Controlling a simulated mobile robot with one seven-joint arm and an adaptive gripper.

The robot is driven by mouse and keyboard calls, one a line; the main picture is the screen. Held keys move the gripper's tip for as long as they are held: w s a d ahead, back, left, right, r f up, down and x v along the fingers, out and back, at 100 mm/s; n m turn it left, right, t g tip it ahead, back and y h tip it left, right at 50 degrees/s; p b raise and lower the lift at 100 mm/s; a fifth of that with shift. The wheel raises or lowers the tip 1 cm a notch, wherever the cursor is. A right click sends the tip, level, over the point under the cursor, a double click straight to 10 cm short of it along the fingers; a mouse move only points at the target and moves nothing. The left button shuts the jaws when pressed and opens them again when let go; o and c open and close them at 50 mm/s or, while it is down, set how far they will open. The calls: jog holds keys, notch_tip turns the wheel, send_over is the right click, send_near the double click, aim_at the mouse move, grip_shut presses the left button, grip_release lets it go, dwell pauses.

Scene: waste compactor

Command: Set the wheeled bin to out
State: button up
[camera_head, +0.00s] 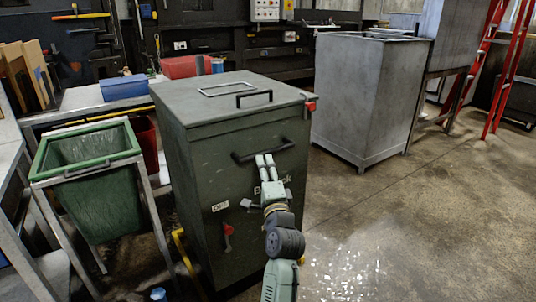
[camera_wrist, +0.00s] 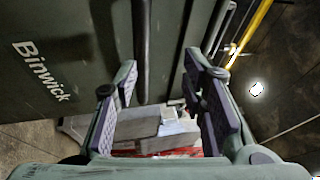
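The dark green Binwick compactor (camera_head: 208,180) stands in the middle of the head view. A black bar handle (camera_head: 250,154) runs across its upper front. No wheels show, so I cannot tell whether this front belongs to the wheeled bin. My gripper (camera_head: 264,158) is at the right part of the handle. In the wrist view my gripper (camera_wrist: 166,92) is open, its two padded fingers well apart. A dark bar (camera_wrist: 141,45), probably the handle, reaches in near the left finger; contact cannot be told. The Binwick lettering (camera_wrist: 40,70) is at the left.
A green open tub (camera_head: 100,195) sits in a metal frame at the left. A red lever (camera_head: 227,236) is low on the compactor's front, and a yellow bar (camera_head: 186,262) is at its lower left. A grey metal box (camera_head: 362,100) stands behind right.

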aim_at(268, 153)
jog(key=shift+m+h, duration=0.4)
jog(key=shift+m, duration=0.2)
jog(key=w, duration=0.7)
jog(key=w+p, duration=0.1)
jog(key=w, duration=0.3)
jog(key=shift+d+f, duration=0.2)
jog(key=shift+d, duration=0.15)
jog(key=shift+c, duration=0.4)
grip_shut()
